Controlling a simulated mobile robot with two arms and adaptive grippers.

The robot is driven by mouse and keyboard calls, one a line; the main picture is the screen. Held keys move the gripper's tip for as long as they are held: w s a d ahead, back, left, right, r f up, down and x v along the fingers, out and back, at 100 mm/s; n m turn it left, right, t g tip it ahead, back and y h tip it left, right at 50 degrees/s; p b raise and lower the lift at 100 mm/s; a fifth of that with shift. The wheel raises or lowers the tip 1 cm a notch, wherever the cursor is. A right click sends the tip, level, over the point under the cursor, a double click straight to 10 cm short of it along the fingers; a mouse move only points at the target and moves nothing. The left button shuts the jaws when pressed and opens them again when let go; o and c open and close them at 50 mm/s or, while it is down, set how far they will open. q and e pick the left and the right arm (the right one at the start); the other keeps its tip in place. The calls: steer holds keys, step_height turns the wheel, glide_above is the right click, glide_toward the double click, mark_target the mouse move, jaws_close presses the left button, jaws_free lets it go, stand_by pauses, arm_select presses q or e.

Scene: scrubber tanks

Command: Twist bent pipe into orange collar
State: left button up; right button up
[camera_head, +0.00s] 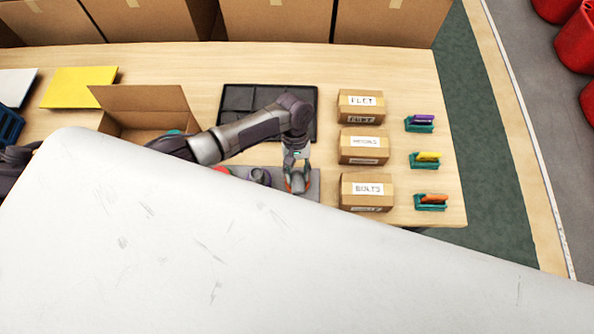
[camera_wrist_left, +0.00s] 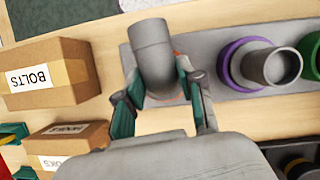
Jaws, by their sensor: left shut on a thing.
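My left gripper (camera_head: 296,178) is over the right end of the grey board (camera_head: 313,184). In the left wrist view the gripper (camera_wrist_left: 158,78) has its teal fingers on both sides of a grey bent pipe (camera_wrist_left: 152,45) and is shut on it. A little of the orange collar (camera_wrist_left: 180,97) shows beside the pipe's lower part; the rest is hidden by pipe and fingers. I cannot tell how deep the pipe sits or how it is turned in the collar. My right gripper is not in view.
On the board beside it, a purple collar (camera_wrist_left: 232,72) holds a grey pipe (camera_wrist_left: 275,66), with a green collar (camera_wrist_left: 313,52) farther right. Labelled boxes (camera_head: 366,192) and small coloured-handled scrubbers (camera_head: 430,201) stand right. A dark tray (camera_head: 233,97) and open carton (camera_head: 135,105) lie behind. A white panel hides the foreground.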

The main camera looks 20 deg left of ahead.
arm_select(q)
steer(key=shift+m+y, duration=0.3)
steer(key=shift+m, duration=0.5)
steer(key=shift+f, duration=0.45)
stand_by(0.3)
steer(key=o, duration=1.9)
steer(key=shift+r, duration=0.15)
